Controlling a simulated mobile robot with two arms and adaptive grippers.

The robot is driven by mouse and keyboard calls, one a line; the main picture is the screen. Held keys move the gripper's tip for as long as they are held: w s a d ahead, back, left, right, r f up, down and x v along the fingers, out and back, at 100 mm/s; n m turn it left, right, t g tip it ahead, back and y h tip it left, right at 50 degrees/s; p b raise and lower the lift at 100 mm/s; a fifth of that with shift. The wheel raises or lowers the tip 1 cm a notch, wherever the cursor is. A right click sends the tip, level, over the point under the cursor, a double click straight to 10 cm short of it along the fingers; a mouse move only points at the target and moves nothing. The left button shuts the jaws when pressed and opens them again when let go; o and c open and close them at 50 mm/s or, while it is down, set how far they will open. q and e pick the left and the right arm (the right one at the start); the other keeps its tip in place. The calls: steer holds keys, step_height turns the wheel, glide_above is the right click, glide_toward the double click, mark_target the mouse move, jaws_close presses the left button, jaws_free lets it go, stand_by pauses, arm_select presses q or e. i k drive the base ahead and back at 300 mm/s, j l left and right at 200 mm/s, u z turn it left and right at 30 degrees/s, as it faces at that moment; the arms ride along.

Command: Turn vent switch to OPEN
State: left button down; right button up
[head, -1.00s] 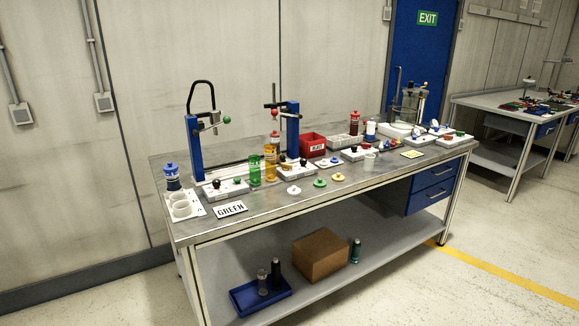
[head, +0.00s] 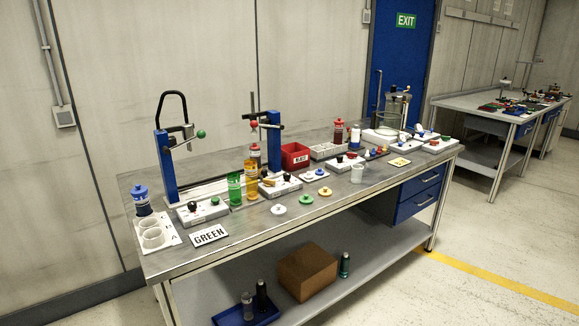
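Several white control boxes with coloured knobs stand on the metal bench (head: 290,225). One at the front left (head: 205,213) has a black and a green knob. A third box (head: 345,163) is further right, and one more (head: 437,147) is near the right end. Their lettering is too small to read, so I cannot tell which bears the vent switch or how it is set. Neither of my grippers is in view.
Blue stands (head: 166,165) with arms rise at the back. The lower shelf holds a brown box (head: 307,272).

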mark_target(269, 182)
steer(key=i+j+z, duration=0.25)
steer(key=i, duration=0.3)
steer(key=i+j+z, duration=0.3)
steer(key=i+j, duration=0.2)
